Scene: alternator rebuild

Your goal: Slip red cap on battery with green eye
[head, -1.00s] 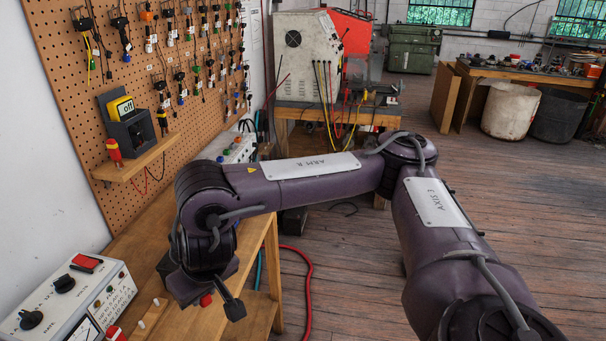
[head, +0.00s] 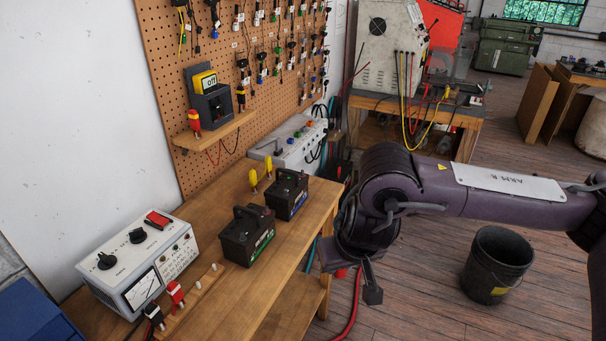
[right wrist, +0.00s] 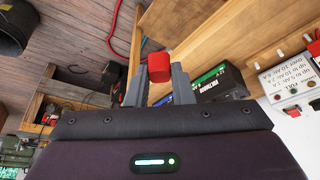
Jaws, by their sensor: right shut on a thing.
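My right gripper (right wrist: 158,88) is shut on a red cap (right wrist: 158,65), which sits between its fingertips in the right wrist view. In the head view my right gripper (head: 345,277) is off the bench's right edge, and only a bit of red shows between its fingers. A black battery with a green-striped label (head: 247,238) stands upright on the bench. A second black battery with a blue-striped label (head: 288,195) stands behind it, to the right. The batteries' eyes are too small to tell their colour. My left gripper is not in view.
The wooden bench (head: 212,220) also holds a white meter box (head: 137,262), red and black clamps, short pegs and yellow-handled pieces (head: 260,175). A pegboard (head: 170,80) with hanging leads backs it. A black bucket (head: 495,265) stands on the floor at right.

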